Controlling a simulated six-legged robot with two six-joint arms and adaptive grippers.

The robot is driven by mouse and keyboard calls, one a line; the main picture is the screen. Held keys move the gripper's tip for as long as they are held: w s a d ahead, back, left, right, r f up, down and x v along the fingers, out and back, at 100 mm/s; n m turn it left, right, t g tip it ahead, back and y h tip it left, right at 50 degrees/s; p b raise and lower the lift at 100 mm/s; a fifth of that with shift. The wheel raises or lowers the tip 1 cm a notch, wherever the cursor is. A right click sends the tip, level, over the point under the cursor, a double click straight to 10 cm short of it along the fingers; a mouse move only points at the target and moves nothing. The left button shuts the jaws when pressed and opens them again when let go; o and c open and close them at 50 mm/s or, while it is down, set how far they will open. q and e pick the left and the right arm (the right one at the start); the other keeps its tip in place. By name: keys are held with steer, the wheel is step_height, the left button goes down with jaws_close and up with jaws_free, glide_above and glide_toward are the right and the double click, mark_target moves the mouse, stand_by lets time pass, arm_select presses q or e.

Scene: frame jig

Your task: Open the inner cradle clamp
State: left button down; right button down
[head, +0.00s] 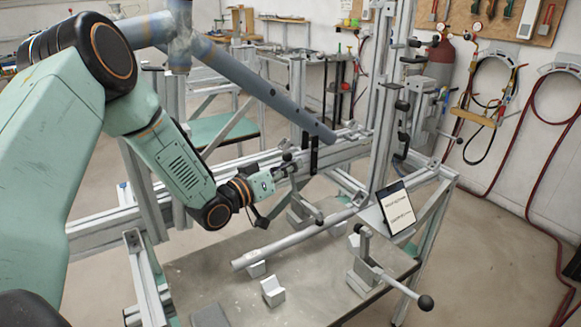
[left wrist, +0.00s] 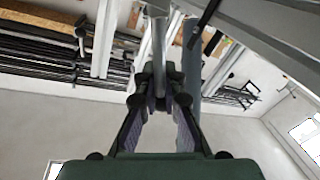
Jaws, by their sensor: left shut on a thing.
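My left gripper (head: 284,169) reaches in from the left to the aluminium beam, beside a black upright bracket (head: 313,155). In the left wrist view my left gripper (left wrist: 159,88) is shut on a slim light-grey bar, which I take to be the inner cradle clamp's handle (left wrist: 158,38). The fingers hide most of the clamp in the head view, so its arm position cannot be told. A blue-grey frame tube (head: 265,90) slopes down to the right, its end close above the bracket. My right gripper is not in view.
Below is a grey table (head: 330,268) with a loose tube (head: 290,240), a small light block (head: 272,290) and a black-knobbed lever (head: 425,302). A tilted tablet (head: 396,208) stands at the right. An aluminium upright (head: 383,100) rises behind it.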

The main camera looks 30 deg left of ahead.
arm_select(q)
steer(key=shift+a, duration=0.15)
steer(key=w+a+f+n+g, duration=0.2)
steer(key=a+f+n, duration=0.2)
steer(key=n, duration=0.5)
steer(key=shift+w+f+h+b, duration=0.15)
steer(key=shift+f+h+b, duration=0.2)
steer(key=shift+f, duration=0.4)
steer(key=c, duration=1.4)
jaws_free()
steer(key=shift+c, duration=0.2)
steer(key=shift+d, duration=0.1)
